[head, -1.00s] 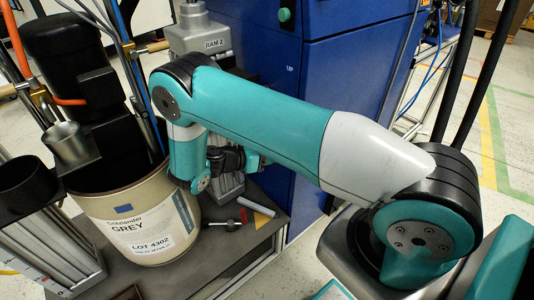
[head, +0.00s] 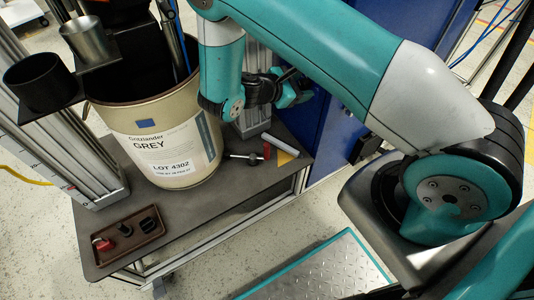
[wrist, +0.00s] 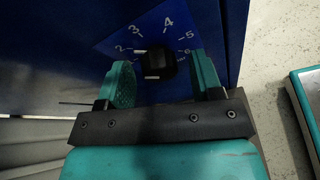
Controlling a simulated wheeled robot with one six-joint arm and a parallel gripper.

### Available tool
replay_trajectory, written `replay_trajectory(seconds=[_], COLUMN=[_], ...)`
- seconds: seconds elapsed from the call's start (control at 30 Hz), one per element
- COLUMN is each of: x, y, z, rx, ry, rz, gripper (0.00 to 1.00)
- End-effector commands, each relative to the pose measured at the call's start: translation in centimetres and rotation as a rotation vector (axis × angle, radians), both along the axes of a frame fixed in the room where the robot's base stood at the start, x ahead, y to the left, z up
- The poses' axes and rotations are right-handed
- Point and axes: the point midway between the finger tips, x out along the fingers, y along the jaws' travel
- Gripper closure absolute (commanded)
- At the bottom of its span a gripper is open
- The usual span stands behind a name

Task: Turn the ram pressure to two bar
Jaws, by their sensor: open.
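A black pressure knob (wrist: 158,63) sits on a dark blue panel in the wrist view. White numerals from 2 to 6 are arranged around it, with the 2 at its left and the 3 and 4 above. A short white mark shows at the knob's upper left, close to the 2; I cannot tell its exact reading. My gripper (wrist: 161,72) is open, one teal finger on each side of the knob, with gaps visible. Whether the fingertips reach the knob's depth is unclear. In the head view the knob is hidden.
A cream drum (head: 165,135) labelled GREY stands on the dark bench (head: 215,205). A brown tray (head: 128,236) holds small parts at the bench's front left. A blue cabinet (head: 345,110) stands behind the arm.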

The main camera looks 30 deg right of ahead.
Motion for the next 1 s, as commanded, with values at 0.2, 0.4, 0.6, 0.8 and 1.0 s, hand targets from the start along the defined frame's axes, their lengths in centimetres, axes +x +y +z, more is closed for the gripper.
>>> replay_trajectory(seconds=[0.2,0.4,0.6,0.8,1.0], x=[0.0,-0.6,-1.1,-1.7,-2.3], y=[0.4,4.6,8.6,12.5,16.4], z=[-0.4,1.9,3.3,4.7,6.1], rx=[0.008,0.006,0.008,0.007,0.007], ry=[-0.179,-0.172,-0.17,-0.169,-0.17], rz=[0.004,0.005,0.005,0.005,0.004], gripper=[0.4,0.4,0.4,0.4,0.4])
